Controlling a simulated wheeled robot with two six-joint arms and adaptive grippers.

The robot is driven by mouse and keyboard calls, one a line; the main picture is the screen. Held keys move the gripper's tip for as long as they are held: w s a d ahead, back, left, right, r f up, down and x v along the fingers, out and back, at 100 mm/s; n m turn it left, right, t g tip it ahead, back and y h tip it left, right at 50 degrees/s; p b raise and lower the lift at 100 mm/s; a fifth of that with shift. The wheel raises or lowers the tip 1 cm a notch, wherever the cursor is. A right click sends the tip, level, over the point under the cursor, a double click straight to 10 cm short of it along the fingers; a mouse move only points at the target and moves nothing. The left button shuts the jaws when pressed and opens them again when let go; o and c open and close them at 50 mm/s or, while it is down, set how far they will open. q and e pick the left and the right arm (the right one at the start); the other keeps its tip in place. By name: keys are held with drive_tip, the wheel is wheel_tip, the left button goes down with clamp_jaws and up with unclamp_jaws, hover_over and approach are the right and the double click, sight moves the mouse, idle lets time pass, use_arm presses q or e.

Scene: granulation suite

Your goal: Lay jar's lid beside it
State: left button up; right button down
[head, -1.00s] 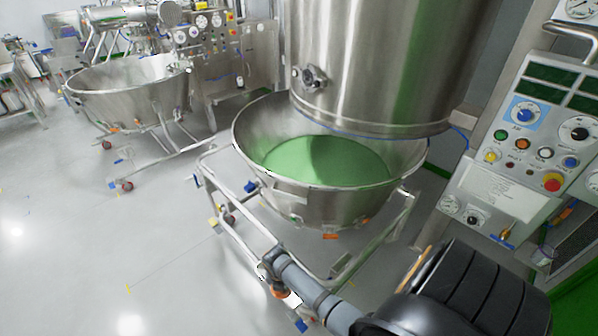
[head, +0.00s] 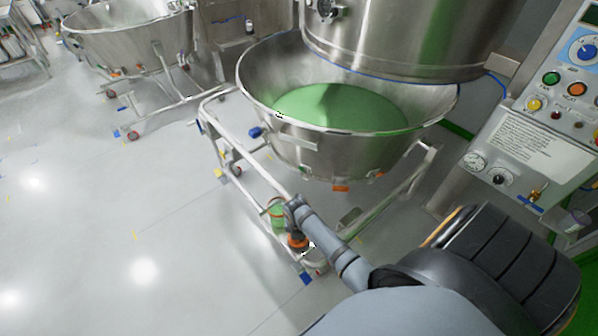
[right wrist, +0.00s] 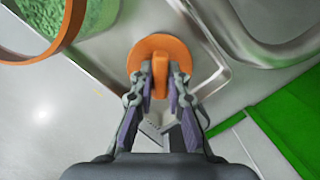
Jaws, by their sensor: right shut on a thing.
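The jar (head: 278,216) shows in the head view as a small clear green vessel, left of my right gripper. In the right wrist view its open mouth, filled with green granules (right wrist: 80,14) and ringed by an orange rim (right wrist: 68,40), is cut off at the top left. The orange lid (right wrist: 148,48) is a round disc with a raised grip bar. My right gripper (right wrist: 160,82) is shut on that bar, with the lid beside the jar, over a grey metal surface (right wrist: 115,52). I cannot tell whether the lid touches it. The lid also shows in the head view (head: 297,243). My left gripper is out of view.
A large steel bowl (head: 290,150) of green material stands on a wheeled frame (head: 245,165) under a steel vessel (head: 400,45). A control panel (head: 525,150) stands at the right. Another wheeled bowl (head: 130,45) is at the upper left.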

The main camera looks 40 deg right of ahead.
drive_tip(key=shift+r, duration=0.1)
drive_tip(key=shift+s, duration=0.1)
drive_tip(key=c, duration=1.3)
unclamp_jaws()
drive_tip(key=shift+c, duration=0.2)
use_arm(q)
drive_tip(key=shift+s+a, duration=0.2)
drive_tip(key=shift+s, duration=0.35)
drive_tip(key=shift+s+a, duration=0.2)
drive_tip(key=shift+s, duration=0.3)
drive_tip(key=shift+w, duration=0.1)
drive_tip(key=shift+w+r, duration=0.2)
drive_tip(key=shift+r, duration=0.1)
use_arm(e)
wheel_tip(320, 180, up, 12)
drive_tip(key=s+a, duration=0.1)
drive_tip(key=shift+s, duration=0.15)
drive_tip(key=shift+s, duration=0.1)
